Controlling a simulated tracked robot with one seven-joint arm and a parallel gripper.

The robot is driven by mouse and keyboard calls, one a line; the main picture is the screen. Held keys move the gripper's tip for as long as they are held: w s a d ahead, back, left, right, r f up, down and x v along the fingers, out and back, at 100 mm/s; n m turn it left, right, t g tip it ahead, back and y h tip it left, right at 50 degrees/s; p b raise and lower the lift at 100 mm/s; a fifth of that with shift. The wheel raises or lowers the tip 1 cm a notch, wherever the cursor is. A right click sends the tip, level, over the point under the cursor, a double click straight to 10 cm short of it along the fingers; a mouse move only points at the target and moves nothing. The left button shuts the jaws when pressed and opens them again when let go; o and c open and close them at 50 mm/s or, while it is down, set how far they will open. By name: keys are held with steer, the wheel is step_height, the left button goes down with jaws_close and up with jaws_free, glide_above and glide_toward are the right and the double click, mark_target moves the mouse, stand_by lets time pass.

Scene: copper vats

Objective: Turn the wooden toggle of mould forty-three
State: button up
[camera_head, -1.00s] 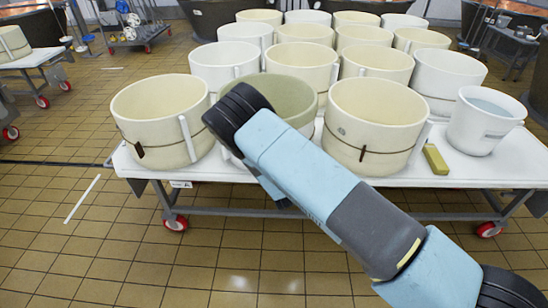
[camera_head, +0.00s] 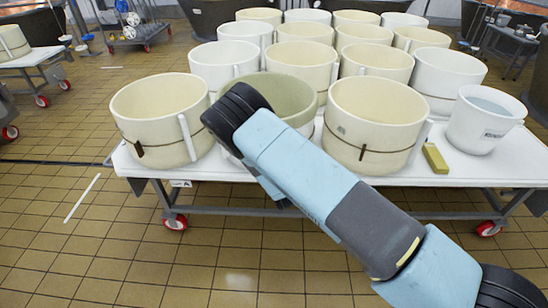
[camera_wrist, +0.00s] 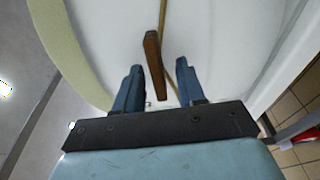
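A brown wooden toggle (camera_wrist: 153,62) stands out in the wrist view, on a thin cord running along the white wall of a mould (camera_wrist: 225,45). My gripper (camera_wrist: 160,70) is open, with one blue finger on each side of the toggle's near end. A gap shows on both sides of the toggle, wider on the right. In the head view the mould with a greenish inside (camera_head: 290,92) stands in the middle of the front row, partly behind my arm. My gripper and this toggle are hidden there. No mould number can be read.
Cream moulds stand close on the left (camera_head: 160,105) and right (camera_head: 375,110) of it, each with a cord. Several more fill the white wheeled table (camera_head: 470,180). A yellowish block (camera_head: 435,160) and a white bucket (camera_head: 485,120) are at the right. Tiled floor in front is clear.

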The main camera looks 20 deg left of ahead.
steer(key=v, duration=1.3)
steer(key=shift+s, duration=0.3)
steer(key=shift+w, duration=0.1)
steer(key=w+d+r+m+g+h, duration=0.2)
steer(key=w+d+r+m, duration=0.15)
steer(key=r, duration=0.35)
steer(key=w+d+r+m+g+h, duration=0.1)
steer(key=w+d+r+m+h, duration=0.15)
steer(key=d+r+m, duration=0.35)
steer(key=w+d+r+m+g+h, duration=0.15)
steer(key=w+r+m, duration=0.25)
steer(key=r, duration=0.4)
steer(key=s+d+r+m+g+y, duration=0.1)
steer(key=s+d+r+m+g, duration=0.15)
steer(key=d+r, duration=0.65)
steer(key=s+d+r+m+g, duration=0.2)
steer(key=s+d+r+m, duration=0.1)
steer(key=s+d+r, duration=0.9)
steer(key=s+d+r+m+h, duration=0.1)
steer(key=s+d+r+m, duration=0.1)
steer(key=s, duration=0.7)
steer(key=s+d+r+m+g+h, duration=0.1)
steer(key=s+d+r, duration=0.3)
steer(key=s, duration=0.5)
steer(key=shift+d+m+g+h, duration=0.35)
steer(key=shift+d+m, duration=0.25)
steer(key=shift+d, duration=0.35)
